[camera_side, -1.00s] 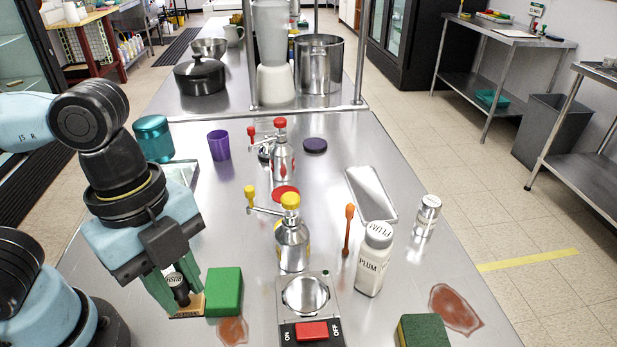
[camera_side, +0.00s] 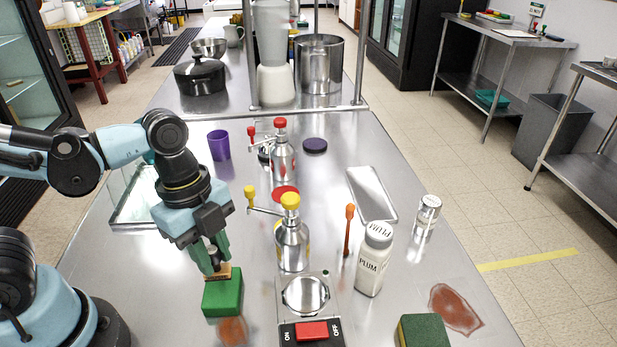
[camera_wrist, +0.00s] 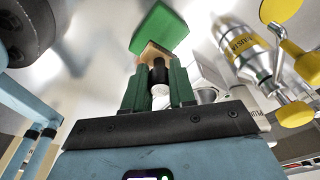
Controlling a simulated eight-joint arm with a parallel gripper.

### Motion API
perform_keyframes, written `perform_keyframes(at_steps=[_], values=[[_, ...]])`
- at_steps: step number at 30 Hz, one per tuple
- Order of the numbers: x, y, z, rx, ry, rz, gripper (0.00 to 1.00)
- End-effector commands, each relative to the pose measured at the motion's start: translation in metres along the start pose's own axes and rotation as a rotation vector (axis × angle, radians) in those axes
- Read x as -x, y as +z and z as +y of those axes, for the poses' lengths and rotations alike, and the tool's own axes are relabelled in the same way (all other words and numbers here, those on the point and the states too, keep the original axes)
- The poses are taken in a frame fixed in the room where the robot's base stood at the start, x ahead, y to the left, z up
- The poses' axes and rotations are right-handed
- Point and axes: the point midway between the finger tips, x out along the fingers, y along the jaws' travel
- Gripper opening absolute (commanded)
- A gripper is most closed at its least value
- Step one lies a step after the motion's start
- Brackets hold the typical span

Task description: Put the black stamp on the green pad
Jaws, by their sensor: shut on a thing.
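My gripper (camera_side: 213,260) is shut on the black stamp (camera_side: 212,254), a dark handle on a light wooden base. In the side view the stamp is roughly upright over the back part of the green pad (camera_side: 222,297), a thick green block on the steel table. The base overlaps the pad's top in that view; I cannot tell whether they touch. In the wrist view the gripper's green fingers (camera_wrist: 159,85) flank the stamp's black handle (camera_wrist: 158,70), with the wooden base against the green pad (camera_wrist: 161,27) behind it. The stamp's underside is hidden.
A brown stain (camera_side: 232,331) lies in front of the pad. To its right stand a switch box with a red rocker (camera_side: 311,331), a yellow-capped steel bottle (camera_side: 291,245) and a white PLUM jar (camera_side: 372,262). A green sponge (camera_side: 424,331) lies front right.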

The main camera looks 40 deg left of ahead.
Motion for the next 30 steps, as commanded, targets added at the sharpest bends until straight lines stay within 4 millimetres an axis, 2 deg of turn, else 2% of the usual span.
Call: perform_keyframes(at_steps=[3,9,23,24,28,30], values=[[-0.013,0.002,0.0,0.0,0.0,0.0,0.0],[-0.026,0.004,0.0,0.0,0.0,0.0,0.0],[-0.031,0.004,0.0,0.0,0.0,0.0,0.0],[-0.031,0.004,0.0,0.0,0.0,0.0,0.28],[-0.031,0.004,0.0,0.0,0.0,0.0,0.48],[-0.031,0.004,0.0,0.0,0.0,0.0,0.5]])
